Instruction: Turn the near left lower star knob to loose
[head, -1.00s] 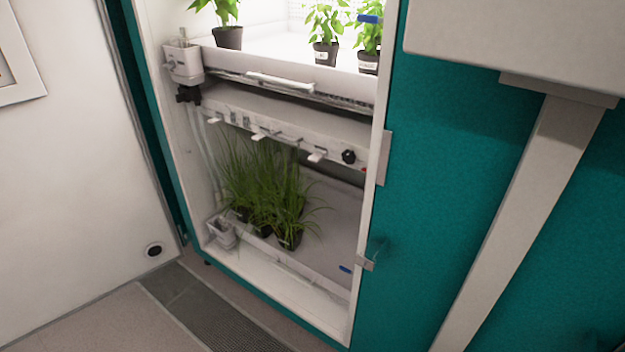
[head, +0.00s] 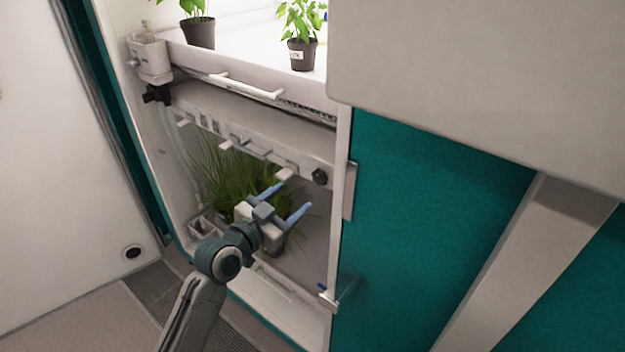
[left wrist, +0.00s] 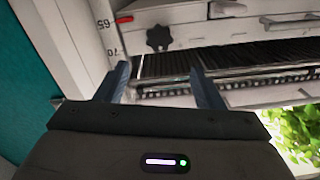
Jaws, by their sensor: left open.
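A black star knob (head: 320,177) sits at the right end of the pale panel under the upper shelf. It also shows in the left wrist view (left wrist: 159,38), beyond the fingertips and roughly between them, with a small red part beside it. My left gripper (head: 288,200) is open and empty, below and left of this knob in the head view, apart from it. Its two blue fingers also show in the left wrist view (left wrist: 161,75). My right gripper is out of view.
Grass-like plants (head: 225,170) stand in the lower bay behind my left gripper. Potted plants (head: 198,32) stand on the upper tray. White clips and a handle (head: 245,86) jut from the shelf fronts. A teal door (head: 420,210) with a latch (head: 343,293) borders the right.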

